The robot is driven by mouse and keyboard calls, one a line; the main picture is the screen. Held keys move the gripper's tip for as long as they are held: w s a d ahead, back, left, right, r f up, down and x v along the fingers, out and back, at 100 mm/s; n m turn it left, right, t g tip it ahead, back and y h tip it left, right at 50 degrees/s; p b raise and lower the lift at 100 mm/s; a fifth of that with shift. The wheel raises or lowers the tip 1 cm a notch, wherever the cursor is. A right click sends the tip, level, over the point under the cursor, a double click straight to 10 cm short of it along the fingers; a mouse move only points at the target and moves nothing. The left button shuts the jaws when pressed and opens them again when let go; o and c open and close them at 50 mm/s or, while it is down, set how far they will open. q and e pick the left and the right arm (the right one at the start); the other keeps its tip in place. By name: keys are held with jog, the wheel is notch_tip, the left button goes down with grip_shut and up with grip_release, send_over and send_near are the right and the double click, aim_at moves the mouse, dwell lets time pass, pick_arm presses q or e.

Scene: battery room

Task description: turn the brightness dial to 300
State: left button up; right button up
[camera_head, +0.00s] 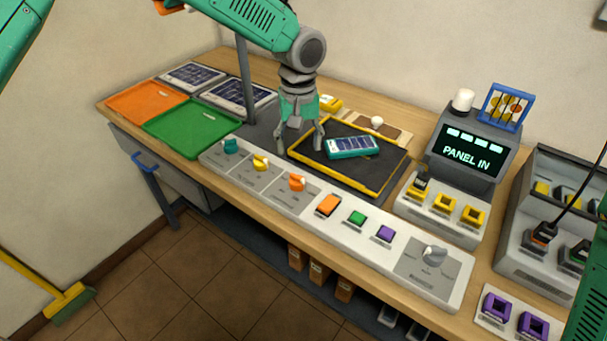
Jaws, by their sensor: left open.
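A long white control panel (335,232) runs along the front of the bench. It carries a teal dial (230,146), a yellow dial (261,163), an orange dial (297,182) and, at its right end, a grey dial (434,255). Their labels are too small to read, so I cannot tell which is the brightness dial or its setting. My left gripper (299,147) points down, open and empty, behind the yellow and orange dials. It appears apart from both. My right gripper is not in view.
Orange (328,206), green (357,218) and purple (385,234) buttons sit between the dials. A teal panel device (351,147) lies on a yellow-edged black tray (378,180). A screen (466,150) reads "PANEL IN". Orange (143,103) and green (190,128) trays lie left.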

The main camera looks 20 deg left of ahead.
aim_at(296, 176)
pick_arm(q)
jog(key=f, duration=0.7)
jog(key=a+f+p, duration=0.1)
jog(key=f, duration=0.2)
jog(key=shift+f, duration=0.15)
jog(key=shift+d+f, duration=0.1)
jog(key=shift+f, duration=0.45)
jog(key=shift+d+f, duration=0.1)
jog(key=shift+d, duration=0.15)
jog(key=c, duration=0.9)
jog(key=shift+a, duration=0.25)
jog(key=shift+c, duration=1.2)
